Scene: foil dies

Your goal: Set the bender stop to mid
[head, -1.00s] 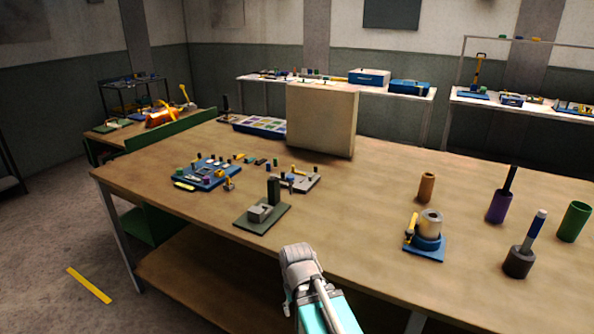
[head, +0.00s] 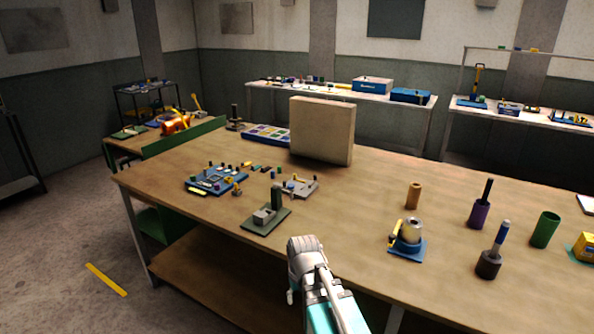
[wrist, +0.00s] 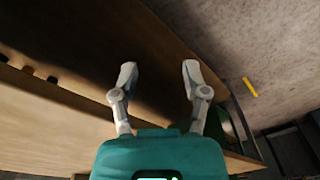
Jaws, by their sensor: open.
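My gripper (head: 304,250) reaches over the front edge of the workbench (head: 350,205). In the wrist view its two grey fingers (wrist: 159,72) are spread apart with nothing between them. A grey plate (head: 302,188) with several small pegs and a yellow part lies on the bench. A dark green plate (head: 256,226) with a grey block and an upright post is near the front edge, just left of my gripper. A blue base (head: 408,252) carries a grey cylinder and a yellow handle, to the right. I cannot tell which fixture holds the bender stop or where the stop is set.
A blue board (head: 207,184) with several small parts is at the left. A tall beige panel (head: 322,130) stands at the back. An orange-brown cup (head: 413,195), a purple cup (head: 479,214), a dark cup (head: 488,265) and a green cup (head: 545,230) stand right. The bench's middle is clear.

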